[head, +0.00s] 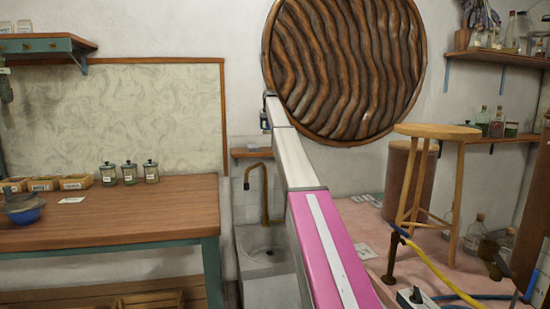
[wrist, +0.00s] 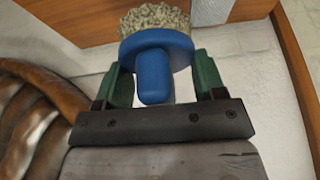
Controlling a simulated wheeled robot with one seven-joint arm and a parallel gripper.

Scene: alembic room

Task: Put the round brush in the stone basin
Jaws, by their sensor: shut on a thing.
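The round brush (wrist: 155,52) shows in the wrist view, with a blue round head, a short blue handle and pale bristles facing the top of the picture. My gripper (wrist: 160,75) is shut on it, with a green finger on each side. The stone basin (head: 266,240) is grey and stands low against the wall in the head view, under a brass tap. My arm reaches up past it and covers its right side. In the head view the arm's far end is high above the basin, near the wall, and the brush cannot be made out.
A wooden workbench (head: 120,215) with jars, small boxes and a bowl stands at left. A small wooden shelf (head: 251,153) is on the wall above the basin. A large wavy wooden disc (head: 345,65) hangs at centre. A wooden stool (head: 437,132) stands at right.

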